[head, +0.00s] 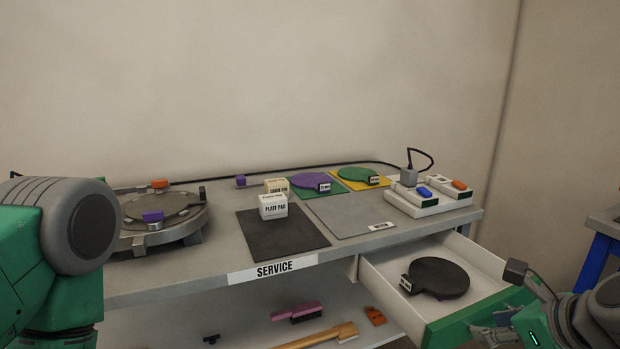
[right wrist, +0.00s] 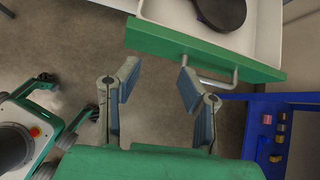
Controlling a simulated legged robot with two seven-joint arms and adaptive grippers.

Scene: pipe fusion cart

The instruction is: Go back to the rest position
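My right gripper (right wrist: 158,75) is open and empty in the right wrist view, its two fingers spread apart over the floor. The green front of the open drawer (right wrist: 200,52) and its metal handle (right wrist: 215,75) lie just beyond the fingertips, the handle nearer the right finger. I cannot tell whether that finger touches it. In the head view my right arm is at the bottom right, beside the pulled-out drawer (head: 489,250). My left arm shows at the left edge; its gripper is out of view.
The drawer holds a black disc plate (head: 440,277). The service bench (head: 220,232) carries a round fixture (head: 165,218), a black mat (head: 285,240) with labelled boxes, purple and green discs, and a white charger block (head: 425,203). A lower shelf holds tools. A blue frame (head: 597,260) stands right.

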